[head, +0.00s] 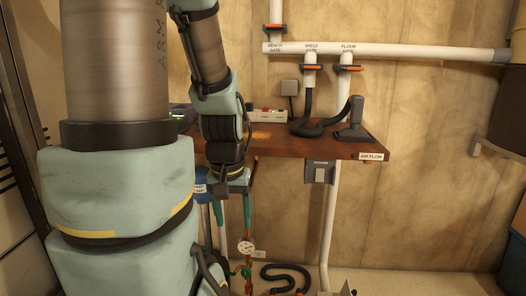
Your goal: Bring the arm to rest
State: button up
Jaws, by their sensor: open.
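My arm (222,110) comes down from the top of the picture, in front of the left part of the wooden bench. My gripper (233,211) is at its lower end, pointing down at the bench's left front edge. Its two teal fingers stand apart, and I see nothing held between them. The large arm link at the left hides much of what lies behind it.
The wooden bench (330,146) carries a black hose (316,130) with a dark nozzle (354,123) and a power strip (266,116). A round gauge (246,247) on a copper pipe is below my gripper. White pipes (390,51) run along the wall. A black hose (288,268) lies on the floor.

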notch_tip(320, 180, up, 14)
jog(key=p, duration=1.1)
jog(key=shift+r+p, duration=0.15)
jog(key=shift+p, duration=0.25)
